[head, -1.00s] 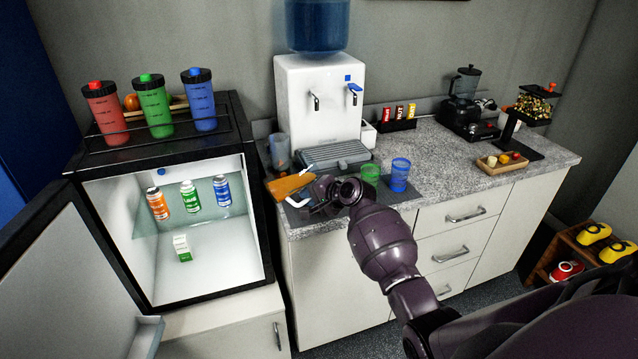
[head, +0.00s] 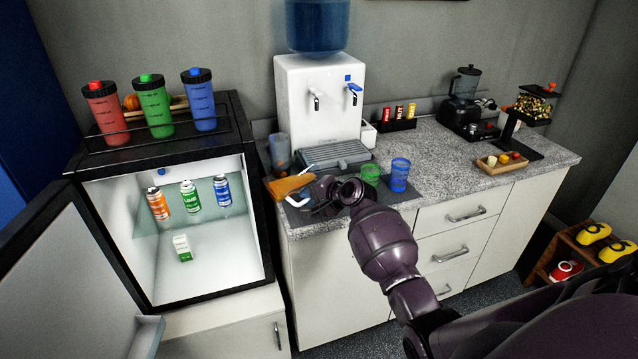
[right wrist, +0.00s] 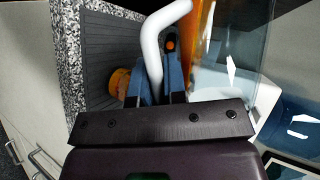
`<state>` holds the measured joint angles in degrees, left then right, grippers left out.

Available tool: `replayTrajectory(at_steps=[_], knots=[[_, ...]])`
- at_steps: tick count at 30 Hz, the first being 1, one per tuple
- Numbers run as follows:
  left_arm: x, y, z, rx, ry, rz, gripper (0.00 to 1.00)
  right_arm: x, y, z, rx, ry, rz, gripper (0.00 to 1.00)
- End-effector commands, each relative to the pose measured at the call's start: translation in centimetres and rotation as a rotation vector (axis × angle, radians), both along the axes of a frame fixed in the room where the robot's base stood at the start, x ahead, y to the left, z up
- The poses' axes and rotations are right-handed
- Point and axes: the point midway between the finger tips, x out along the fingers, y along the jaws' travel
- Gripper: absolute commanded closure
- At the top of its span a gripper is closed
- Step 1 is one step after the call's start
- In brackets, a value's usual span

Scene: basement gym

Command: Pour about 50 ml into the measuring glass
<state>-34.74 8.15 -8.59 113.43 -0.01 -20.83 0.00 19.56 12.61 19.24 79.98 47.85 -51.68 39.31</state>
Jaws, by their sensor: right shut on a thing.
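A clear jug with orange liquid (head: 288,186) and a white handle is held strongly tilted above the front left of the counter. My right gripper (head: 322,196) is shut on the jug's white handle (right wrist: 152,48). In the right wrist view the jug's orange liquid (right wrist: 206,45) shows beside the handle. A small orange round thing (right wrist: 119,82) sits on the dark mat, partly hidden by my fingers; I cannot tell if it is the measuring glass. A green cup (head: 370,172) and a blue cup (head: 399,176) stand to the right of the gripper. My left gripper is not in view.
A clear upright container (head: 280,150) stands left of the white water dispenser (head: 318,95), behind the jug. The grey drip tray (head: 338,154) is just behind the jug. An open fridge (head: 262,235) is at the left.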

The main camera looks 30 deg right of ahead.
Motion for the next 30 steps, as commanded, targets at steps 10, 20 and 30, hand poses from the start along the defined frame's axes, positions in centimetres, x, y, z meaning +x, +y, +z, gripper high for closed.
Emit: replayTrajectory(at_steps=[10, 20, 30], knots=[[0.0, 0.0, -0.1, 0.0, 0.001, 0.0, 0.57, 0.0, 0.1, 0.0, -0.006, -0.006, 0.001, 1.0], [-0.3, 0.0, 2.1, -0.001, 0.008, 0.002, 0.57, 0.0, -0.2, -1.6, -0.382, -0.009, -0.005, 1.0], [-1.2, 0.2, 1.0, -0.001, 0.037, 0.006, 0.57, 0.1, -0.4, -0.5, -0.437, -0.011, -0.005, 1.0]])
